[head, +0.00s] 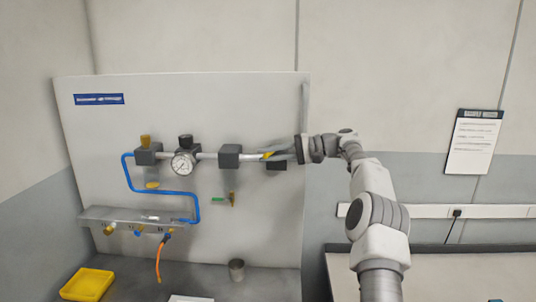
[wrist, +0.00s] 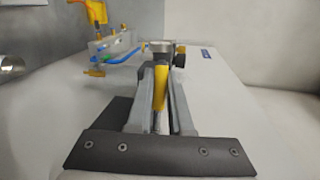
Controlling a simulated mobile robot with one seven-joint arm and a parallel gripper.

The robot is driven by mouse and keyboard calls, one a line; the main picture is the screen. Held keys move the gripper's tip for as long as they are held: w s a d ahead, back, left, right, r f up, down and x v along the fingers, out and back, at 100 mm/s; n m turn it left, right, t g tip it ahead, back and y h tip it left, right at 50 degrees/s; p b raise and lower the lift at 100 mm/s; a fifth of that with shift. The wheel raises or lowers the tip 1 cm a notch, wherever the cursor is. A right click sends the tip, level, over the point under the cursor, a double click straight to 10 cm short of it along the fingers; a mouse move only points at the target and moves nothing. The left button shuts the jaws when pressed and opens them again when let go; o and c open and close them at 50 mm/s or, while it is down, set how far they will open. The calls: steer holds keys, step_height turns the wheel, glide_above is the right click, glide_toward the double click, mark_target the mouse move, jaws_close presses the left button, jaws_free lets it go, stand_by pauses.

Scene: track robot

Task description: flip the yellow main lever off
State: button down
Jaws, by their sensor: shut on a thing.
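The yellow main lever (wrist: 160,88) lies between the two grey fingers of my gripper (wrist: 161,82) in the wrist view. The gripper is shut on it, and the lever runs lengthwise between the fingers. In the head view, a small part of the yellow lever (head: 267,155) shows by the fingertips of my gripper (head: 272,156), at the right end of the pipe line on the panel. The fingers reach in from the right and hide most of the lever and its valve.
The panel (head: 120,120) carries a pressure gauge (head: 184,163), dark blocks, a blue hose (head: 160,190) and an orange hose (head: 160,255). A yellow bin (head: 87,284) and a grey cup (head: 236,269) stand below. The wall right of the panel is mostly bare, with a clipboard (head: 473,142).

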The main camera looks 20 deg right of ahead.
steer(key=c, duration=0.8)
jaws_free()
steer(key=shift+c, duration=0.2)
steer(key=shift+w+a+m+b, duration=0.1)
steer(key=shift+m+b, duration=0.2)
steer(key=shift+b, duration=0.05)
